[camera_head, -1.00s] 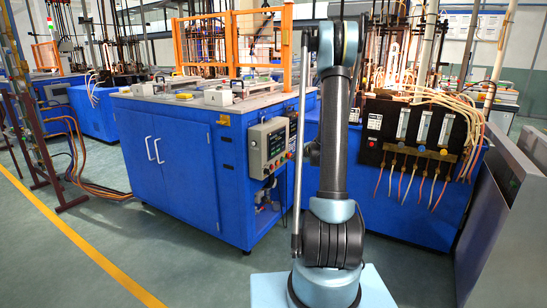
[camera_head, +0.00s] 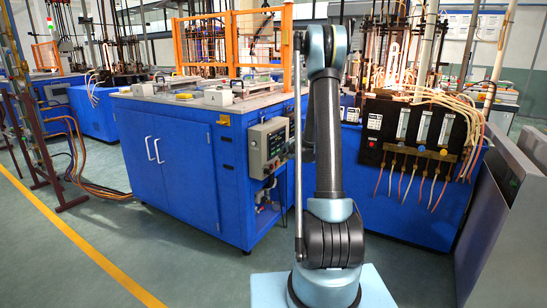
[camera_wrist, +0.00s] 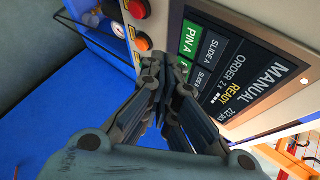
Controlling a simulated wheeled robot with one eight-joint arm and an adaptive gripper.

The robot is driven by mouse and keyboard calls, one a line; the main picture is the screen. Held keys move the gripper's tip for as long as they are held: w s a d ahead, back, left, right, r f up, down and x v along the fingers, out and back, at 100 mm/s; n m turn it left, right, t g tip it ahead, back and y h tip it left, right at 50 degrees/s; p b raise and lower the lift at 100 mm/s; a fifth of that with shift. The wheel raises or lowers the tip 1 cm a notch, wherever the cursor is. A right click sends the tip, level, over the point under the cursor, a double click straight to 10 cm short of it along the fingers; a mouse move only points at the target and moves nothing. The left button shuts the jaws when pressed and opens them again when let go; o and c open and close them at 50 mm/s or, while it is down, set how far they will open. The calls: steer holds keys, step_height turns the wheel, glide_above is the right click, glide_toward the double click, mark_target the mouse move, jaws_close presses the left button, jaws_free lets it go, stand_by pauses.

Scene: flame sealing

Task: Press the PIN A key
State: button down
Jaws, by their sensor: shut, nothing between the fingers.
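The green PIN A key (camera_wrist: 187,45) is on the dark screen (camera_wrist: 240,75) of the control panel, which appears rotated in the wrist view. My gripper (camera_wrist: 163,68) is shut and empty, with its fingertips in front of the panel close to the PIN A key, overlapping the screen's edge. I cannot tell whether the fingertips touch the panel. The screen reads MANUAL, ORDER and READY, with SLIDE A beside PIN A. In the head view the control panel (camera_head: 268,147) is on the blue cabinet, left of my arm; my gripper is hidden there.
A red button (camera_wrist: 138,8) and an orange-red button (camera_wrist: 143,44) sit on the panel close to my fingertips. The blue cabinet (camera_head: 170,165) carries an orange guard frame (camera_head: 233,40). A second blue cabinet with flow meters (camera_head: 423,127) stands to the right. Floor at the left front is open.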

steer(key=shift+w+a, duration=0.4)
steer(key=shift+a, duration=0.2)
steer(key=shift+w+a, duration=0.1)
steer(key=shift+w, duration=0.05)
stand_by(1.1)
steer(key=shift+w+a, duration=0.15)
steer(key=shift+a, duration=0.05)
steer(key=shift+w+a, duration=0.2)
steer(key=shift+a, duration=0.1)
stand_by(0.7)
steer(key=shift+s+d, duration=0.1)
steer(key=shift+d, duration=0.05)
stand_by(0.3)
steer(key=shift+s+d+r, duration=0.1)
steer(key=shift+s+d, duration=0.25)
steer(key=shift+d, duration=0.15)
steer(key=s+d, duration=0.1)
steer(key=d, duration=0.1)
steer(key=s+d, duration=0.2)
stand_by(0.6)
